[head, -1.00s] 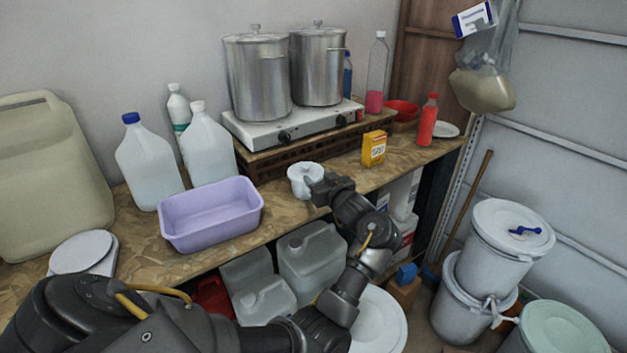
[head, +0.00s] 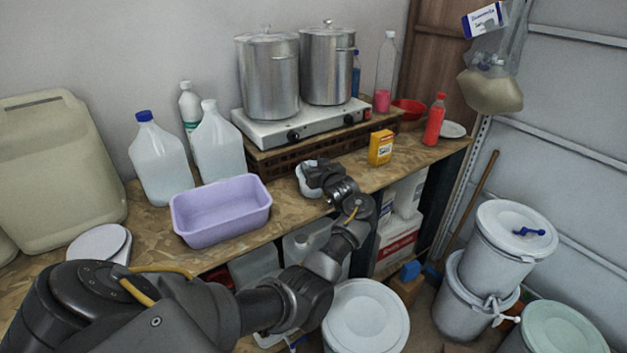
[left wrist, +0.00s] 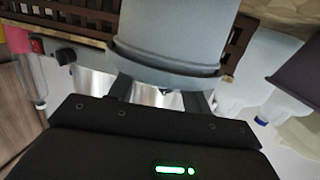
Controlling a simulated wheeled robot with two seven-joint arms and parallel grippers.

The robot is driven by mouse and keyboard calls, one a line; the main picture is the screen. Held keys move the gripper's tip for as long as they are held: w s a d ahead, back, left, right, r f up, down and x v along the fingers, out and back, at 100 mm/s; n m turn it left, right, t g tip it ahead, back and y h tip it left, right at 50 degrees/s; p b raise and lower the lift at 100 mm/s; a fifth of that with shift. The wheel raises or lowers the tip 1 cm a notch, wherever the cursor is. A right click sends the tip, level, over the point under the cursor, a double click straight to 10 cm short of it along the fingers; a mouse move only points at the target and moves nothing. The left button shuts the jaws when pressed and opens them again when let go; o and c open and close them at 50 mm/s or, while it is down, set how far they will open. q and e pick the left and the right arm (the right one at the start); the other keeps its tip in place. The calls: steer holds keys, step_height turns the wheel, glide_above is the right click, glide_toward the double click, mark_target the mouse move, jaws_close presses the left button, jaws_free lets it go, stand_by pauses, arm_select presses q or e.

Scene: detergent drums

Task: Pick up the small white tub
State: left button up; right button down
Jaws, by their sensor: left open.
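The small white tub (head: 304,186) stands on the wooden worktop near its front edge, right of the lilac basin. My left gripper (head: 314,172) is at the tub and hides its upper right part in the head view. In the left wrist view the tub (left wrist: 178,35) looms large and grey-white right at the fingers. The two fingers of my left gripper (left wrist: 162,95) are apart, and their tips run up to the tub's rim, which hides their ends. Whether they touch it I cannot tell. My right gripper is not in view.
The lilac basin (head: 222,217) is left of the tub. Behind are the brown slatted stand (head: 330,148) and a hot plate with two steel pots (head: 268,80). A yellow box (head: 380,147) stands to the right. Lidded buckets (head: 366,318) are on the floor below.

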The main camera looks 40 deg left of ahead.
arm_select(q)
steer(key=shift+w+a, duration=0.2)
steer(key=shift+a, duration=0.3)
steer(key=shift+d, duration=0.1)
jaws_close()
